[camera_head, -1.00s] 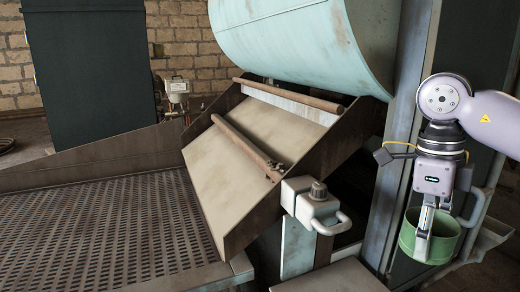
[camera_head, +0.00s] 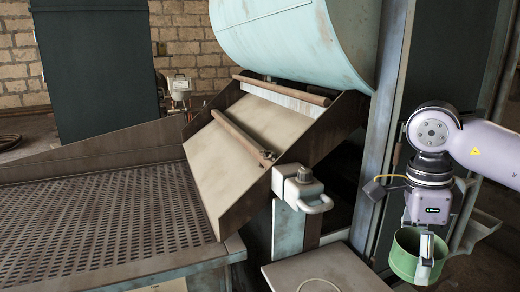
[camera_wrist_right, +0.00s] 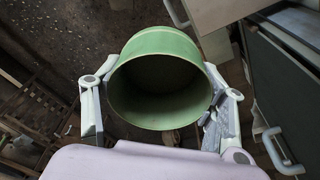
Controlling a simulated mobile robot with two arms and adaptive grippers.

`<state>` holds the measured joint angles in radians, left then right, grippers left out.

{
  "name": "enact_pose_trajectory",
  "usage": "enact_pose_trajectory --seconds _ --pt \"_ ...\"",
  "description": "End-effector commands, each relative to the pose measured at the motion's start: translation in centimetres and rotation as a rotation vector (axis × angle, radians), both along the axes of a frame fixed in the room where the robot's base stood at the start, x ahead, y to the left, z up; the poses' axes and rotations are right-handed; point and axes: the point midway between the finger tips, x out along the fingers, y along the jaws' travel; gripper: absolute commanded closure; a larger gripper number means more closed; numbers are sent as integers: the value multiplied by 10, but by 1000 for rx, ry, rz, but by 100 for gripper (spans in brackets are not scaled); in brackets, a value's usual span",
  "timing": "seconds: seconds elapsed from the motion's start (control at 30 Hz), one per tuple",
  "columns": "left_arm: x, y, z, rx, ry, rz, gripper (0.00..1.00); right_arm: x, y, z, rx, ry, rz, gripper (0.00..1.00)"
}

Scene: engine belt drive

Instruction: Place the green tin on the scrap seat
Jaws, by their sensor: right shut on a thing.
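The green tin (camera_head: 404,258) is an open round can at the lower right of the head view. My right gripper (camera_head: 426,256) is shut on it, with one finger showing in front of its wall. In the right wrist view the tin (camera_wrist_right: 155,45) shows its open, dark mouth, and the fingers of the gripper (camera_wrist_right: 160,105) lie on both sides of it. A flat grey top with a round outline (camera_head: 318,287), possibly the scrap seat, lies at the bottom, left of the tin. The tin is held apart from it. My left gripper is not in view.
A grey clamp with a looped handle (camera_head: 306,188) stands behind the flat top. A blue-grey post (camera_head: 388,130) rises behind the tin, to its left. A sloped chute (camera_head: 235,165) and a perforated bed (camera_head: 100,220) fill the left. The flat top looks clear.

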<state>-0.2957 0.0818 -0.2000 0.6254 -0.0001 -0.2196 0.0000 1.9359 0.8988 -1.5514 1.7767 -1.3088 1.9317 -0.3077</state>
Motion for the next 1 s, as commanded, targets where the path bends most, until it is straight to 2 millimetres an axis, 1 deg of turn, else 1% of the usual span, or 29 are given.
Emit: enact_pose_trajectory --seconds 0.17,0.27,0.4,0.6,0.7,0.8,0.9,1.0 --pt "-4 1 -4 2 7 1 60 -2 9 -29 4 7 270 62" --pt "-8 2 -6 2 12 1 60 -4 18 -52 10 13 501 62" --pt "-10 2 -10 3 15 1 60 -11 32 -85 16 16 869 62" --pt "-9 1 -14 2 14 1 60 -24 54 -125 20 14 1380 62" --pt "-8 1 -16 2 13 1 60 -32 63 -140 19 9 1594 62" --pt "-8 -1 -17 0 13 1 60 -38 70 -150 16 1 1754 62" --pt "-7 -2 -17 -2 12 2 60 -42 75 -155 10 -5 1860 62" --pt "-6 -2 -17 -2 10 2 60 -44 78 -159 10 -7 1916 62"
